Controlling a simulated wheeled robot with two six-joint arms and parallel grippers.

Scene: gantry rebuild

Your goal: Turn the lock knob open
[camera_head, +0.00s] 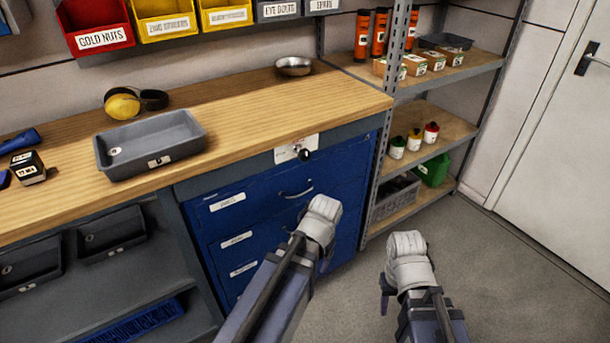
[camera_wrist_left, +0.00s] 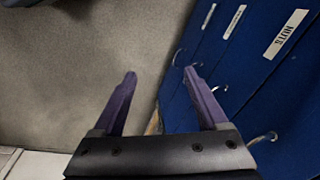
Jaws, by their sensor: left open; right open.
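The lock knob (camera_head: 304,154) is small and black. It sits on a white plate (camera_head: 290,148) at the bench's front edge, above the blue drawers (camera_head: 270,215). My left gripper (camera_head: 325,264) is in front of the drawers, below the knob and apart from it, largely hidden by its own wrist. In the left wrist view its two purple fingers (camera_wrist_left: 160,71) are spread with nothing between them, and the knob does not show there. My right gripper (camera_head: 386,298) hangs over the floor to the right, its fingers mostly hidden behind its wrist, away from the knob.
A metal shelf rack (camera_head: 379,165) adjoins the bench on the right. The grey floor (camera_head: 480,270) is open toward the door (camera_head: 560,140).

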